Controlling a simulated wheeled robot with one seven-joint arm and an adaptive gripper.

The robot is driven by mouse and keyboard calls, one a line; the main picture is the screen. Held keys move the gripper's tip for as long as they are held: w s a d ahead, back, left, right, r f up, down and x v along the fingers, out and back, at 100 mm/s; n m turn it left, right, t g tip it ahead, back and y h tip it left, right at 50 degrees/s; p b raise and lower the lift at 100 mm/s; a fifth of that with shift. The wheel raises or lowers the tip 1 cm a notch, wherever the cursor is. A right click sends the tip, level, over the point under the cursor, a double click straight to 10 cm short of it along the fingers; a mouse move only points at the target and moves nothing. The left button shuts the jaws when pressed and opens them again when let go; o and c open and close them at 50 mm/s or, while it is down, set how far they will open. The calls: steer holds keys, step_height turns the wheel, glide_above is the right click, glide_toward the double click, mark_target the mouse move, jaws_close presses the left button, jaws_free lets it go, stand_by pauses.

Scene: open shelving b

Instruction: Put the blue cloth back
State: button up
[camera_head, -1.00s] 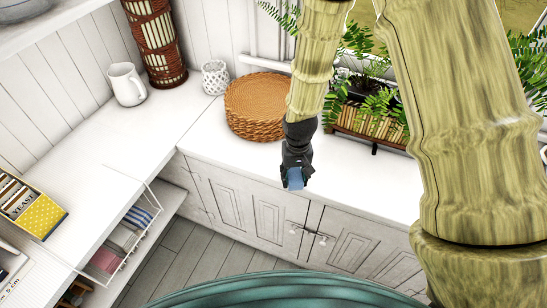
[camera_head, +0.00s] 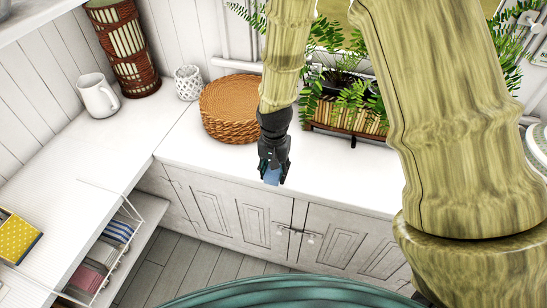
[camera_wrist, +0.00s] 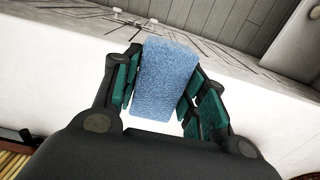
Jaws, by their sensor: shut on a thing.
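The blue cloth (camera_wrist: 166,80) is a flat, fuzzy rectangle seen close up in the wrist view. My gripper (camera_head: 272,172) is shut on it, with a green-padded finger on each side. In the head view the blue cloth (camera_head: 272,177) shows as a small patch below the fingertips, over the front edge of the white counter (camera_head: 340,182). The height of the cloth above the counter is hard to tell.
A wire rack (camera_head: 131,212) with folded cloths, including a blue striped cloth (camera_head: 118,231), stands on an open shelf at left. Woven mats (camera_head: 232,105), a white pitcher (camera_head: 97,95), a white pot (camera_head: 188,82) and a planter (camera_head: 347,117) stand on the counters.

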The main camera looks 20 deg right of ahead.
steer(key=w, duration=0.2)
steer(key=w+d+p, duration=0.1)
steer(key=w, duration=0.2)
steer(key=w+d+p, duration=0.1)
steer(key=w, duration=0.1)
steer(key=shift+w+f, duration=0.15)
steer(key=shift+f, duration=0.2)
steer(key=shift+f+p, duration=0.7)
steer(key=shift+f, duration=1.05)
steer(key=shift+f, duration=0.25)
steer(key=o, duration=0.9)
steer(key=shift+o, duration=0.5)
step_height(320, 180, up, 12)
steer(key=b, duration=0.3)
steer(key=shift+r, duration=0.25)
